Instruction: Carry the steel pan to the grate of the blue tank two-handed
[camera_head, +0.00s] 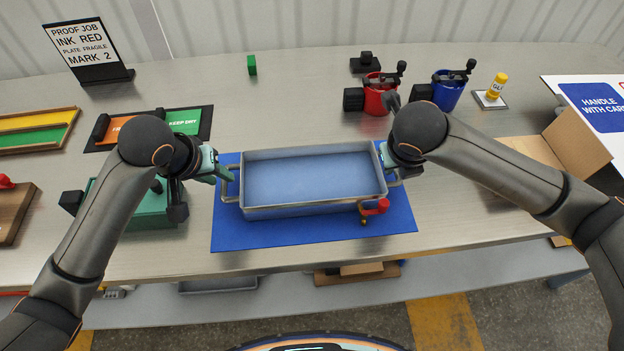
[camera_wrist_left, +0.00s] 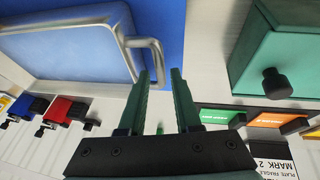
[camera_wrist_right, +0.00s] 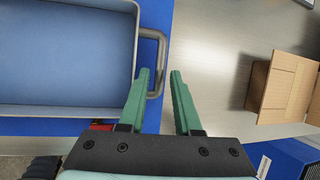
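The steel pan (camera_head: 300,213) is a shallow rectangular tray with a bluish interior and a bar handle at each short end. It sits on a flat blue mat (camera_head: 240,240) on the table. My left gripper (camera_head: 222,176) is at the pan's left handle, fingers apart; the left wrist view shows that handle (camera_wrist_left: 155,45) at the fingertips. My right gripper (camera_head: 384,156) is at the right handle, also with fingers apart; the right wrist view shows this handle (camera_wrist_right: 160,50) by the fingertips. A blue box (camera_wrist_right: 298,158) shows at that view's corner; I cannot tell whether it is the tank.
A red valve (camera_head: 374,207) is at the pan's front right. A green box (camera_head: 150,208) stands close to its left. Red (camera_head: 374,98) and blue (camera_head: 447,92) cans stand behind it, a cardboard box (camera_head: 577,145) at right. The table behind the pan is mostly clear.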

